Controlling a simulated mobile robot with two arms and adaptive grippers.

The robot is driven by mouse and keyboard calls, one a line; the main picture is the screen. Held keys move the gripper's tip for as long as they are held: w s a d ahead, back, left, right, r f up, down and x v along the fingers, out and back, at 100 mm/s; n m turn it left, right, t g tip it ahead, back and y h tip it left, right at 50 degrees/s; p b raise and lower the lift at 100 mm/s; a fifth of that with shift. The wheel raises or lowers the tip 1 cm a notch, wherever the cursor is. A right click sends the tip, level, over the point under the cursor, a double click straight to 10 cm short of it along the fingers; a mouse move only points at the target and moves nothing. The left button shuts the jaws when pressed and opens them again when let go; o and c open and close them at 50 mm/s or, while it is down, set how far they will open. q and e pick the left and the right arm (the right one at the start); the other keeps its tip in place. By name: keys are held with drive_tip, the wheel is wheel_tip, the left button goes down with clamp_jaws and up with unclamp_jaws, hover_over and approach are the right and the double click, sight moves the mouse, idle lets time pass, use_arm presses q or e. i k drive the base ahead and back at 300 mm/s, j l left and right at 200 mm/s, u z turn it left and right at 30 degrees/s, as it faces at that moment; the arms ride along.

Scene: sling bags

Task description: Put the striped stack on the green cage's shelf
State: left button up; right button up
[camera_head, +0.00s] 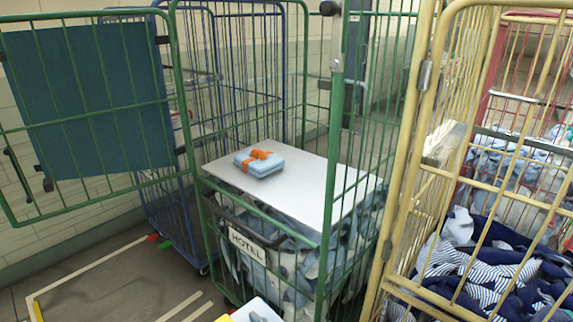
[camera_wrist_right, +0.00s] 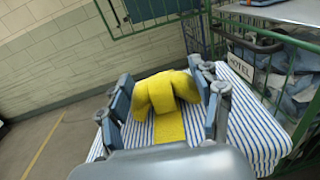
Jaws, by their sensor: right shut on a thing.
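The striped stack (camera_wrist_right: 250,125), white with blue stripes and a broad yellow band, fills the middle of the right wrist view. My right gripper (camera_wrist_right: 163,92) is shut on it, its fingers on either side of the yellow band. In the head view only a white and yellow patch (camera_head: 258,309) shows at the bottom edge, probably part of the stack. The green cage (camera_head: 322,262) stands in the middle of the head view, its door swung open to the left. Its pale shelf (camera_head: 310,182) is above the stack in the right wrist view. My left gripper is not in view.
A light blue bundle with an orange band (camera_head: 258,165) lies on the shelf's back left part; the shelf's front and right are clear. Laundry fills the cage below. A yellow cage (camera_head: 405,190) stands close on the right, a blue cage (camera_head: 165,215) behind left.

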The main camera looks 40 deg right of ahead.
sight(312, 185)
drive_tip(key=i+j+z, duration=0.1)
drive_tip(key=i+z, duration=0.35)
drive_tip(key=i+j+z, duration=0.2)
drive_tip(key=z, duration=0.2)
drive_tip(key=i+j+z, duration=0.6)
drive_tip(key=z, duration=0.3)
drive_tip(key=j, duration=0.1)
